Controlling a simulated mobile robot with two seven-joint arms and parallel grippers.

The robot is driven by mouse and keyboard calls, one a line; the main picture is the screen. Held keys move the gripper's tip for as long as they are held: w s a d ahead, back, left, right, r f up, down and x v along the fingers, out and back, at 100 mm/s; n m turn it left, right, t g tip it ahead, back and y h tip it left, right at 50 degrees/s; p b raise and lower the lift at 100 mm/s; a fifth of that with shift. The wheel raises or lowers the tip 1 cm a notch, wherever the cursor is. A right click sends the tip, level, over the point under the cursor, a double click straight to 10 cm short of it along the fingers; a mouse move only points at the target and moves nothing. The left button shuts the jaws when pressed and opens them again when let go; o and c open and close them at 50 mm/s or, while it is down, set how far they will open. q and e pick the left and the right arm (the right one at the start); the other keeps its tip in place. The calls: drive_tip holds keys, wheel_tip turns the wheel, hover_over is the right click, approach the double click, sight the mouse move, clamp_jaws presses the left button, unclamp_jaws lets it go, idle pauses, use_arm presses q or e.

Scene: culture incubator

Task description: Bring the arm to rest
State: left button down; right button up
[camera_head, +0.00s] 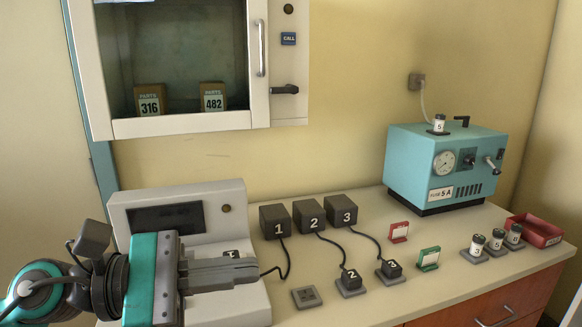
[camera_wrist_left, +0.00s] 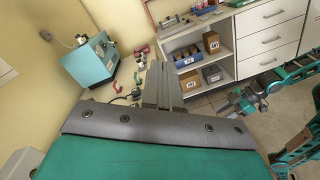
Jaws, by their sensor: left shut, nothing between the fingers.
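My left gripper (camera_head: 256,270) comes in from the left of the head view, with its grey fingers pointing right. The fingers are shut together with nothing between them. They are in front of the cream console (camera_head: 228,200) with a dark screen and hide part of its lower face. The shut fingers (camera_wrist_left: 162,68) also show in the left wrist view, pointing toward the bench.
Numbered dark blocks (camera_head: 308,217) with cables stand right of the fingers. A teal incubator (camera_head: 405,165), small vials (camera_head: 477,243) and a red tray (camera_head: 537,232) are farther right. A wall cabinet (camera_head: 180,127) hangs above. Shelves (camera_wrist_left: 220,60) appear in the wrist view.

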use_arm(q)
drive_tip(key=w+a+r+n+t+y, duration=0.1)
drive_tip(key=w+a+n+t+y, duration=0.2)
drive_tip(key=n+t, duration=0.75)
drive_tip(key=w+a+r+n+t+y, duration=0.1)
drive_tip(key=w+a+n+t+y, duration=0.3)
drive_tip(key=n, duration=1.1)
drive_tip(key=a+f+n+y, duration=0.7)
drive_tip(key=f+n+y, duration=0.35)
drive_tip(key=n, duration=0.65)
drive_tip(key=s+a+f+n+g+y, duration=0.2)
drive_tip(key=s+f+n+g, duration=0.6)
drive_tip(key=f, duration=0.5)
drive_tip(key=s+d+f+n+g+h, duration=0.25)
drive_tip(key=s+f+n+g, duration=0.55)
drive_tip(key=s, duration=0.5)
drive_tip(key=w+d+f+m+t+h, duration=0.1)
drive_tip(key=w+d+f+m+t, duration=0.2)
drive_tip(key=w+f+t, duration=0.4)
wheel_tip(320, 180, down, 3)
drive_tip(key=shift+w+r+t, duration=0.2)
drive_tip(key=shift+t, duration=0.45)
